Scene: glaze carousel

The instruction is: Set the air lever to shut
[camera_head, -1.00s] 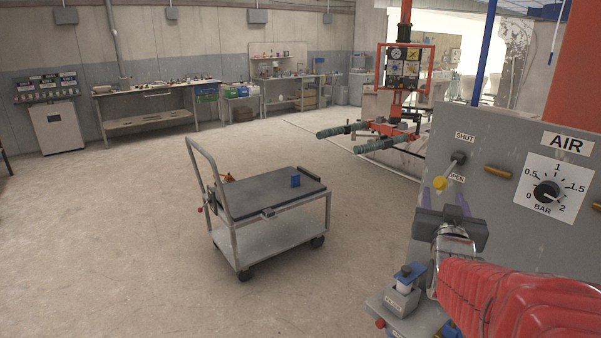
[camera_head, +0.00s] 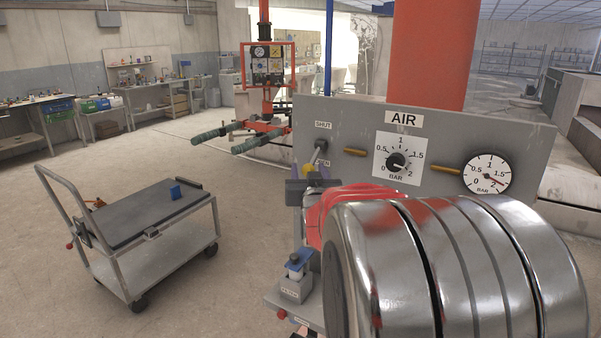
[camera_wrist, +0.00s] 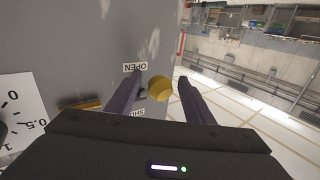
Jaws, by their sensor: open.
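The air lever (camera_head: 319,150) is on the grey panel, between a SHUT label above and a partly hidden OPEN label below. It slants down, with its yellow knob (camera_head: 309,169) at the OPEN end. My gripper (camera_head: 311,172) is at the knob, and its dark body hides part of the panel below. In the wrist view, which is upside down, the yellow knob (camera_wrist: 160,89) shows between the two spread purple fingers of my gripper (camera_wrist: 158,80). I cannot tell whether either finger touches it. The SHUT label is partly hidden there.
The AIR panel (camera_head: 450,135) also carries a black dial knob (camera_head: 396,161), a pressure gauge (camera_head: 487,174) and brass pipe stubs. A small filter unit (camera_head: 296,280) stands below. A cart (camera_head: 150,215) with a blue block is at left, with open floor around it.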

